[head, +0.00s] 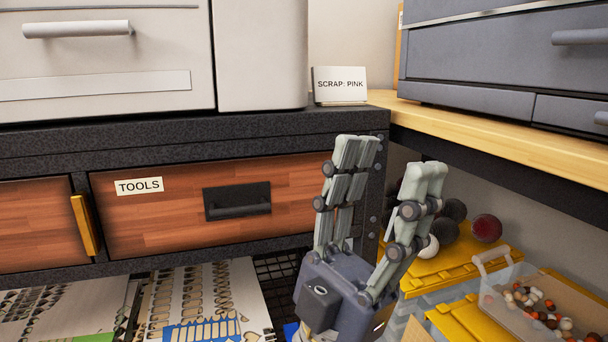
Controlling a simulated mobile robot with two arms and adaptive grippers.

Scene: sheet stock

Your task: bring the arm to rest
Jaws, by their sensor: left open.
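My left gripper (383,190) shows in the head view, right of the middle, with its fingers pointing up and spread apart. It is open, and nothing shows between its fingers. It stands in front of the right end of the dark workbench (200,138), to the right of the drawer labelled TOOLS (290,190), and hides part of the bench's corner post. I cannot tell whether it touches anything. My right gripper is not in view.
Cut sheets (205,300) lie below. At right are a wooden shelf (500,130) with a grey cabinet (480,60), yellow-lidded boxes (450,268), dark balls and a clear bin (492,292).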

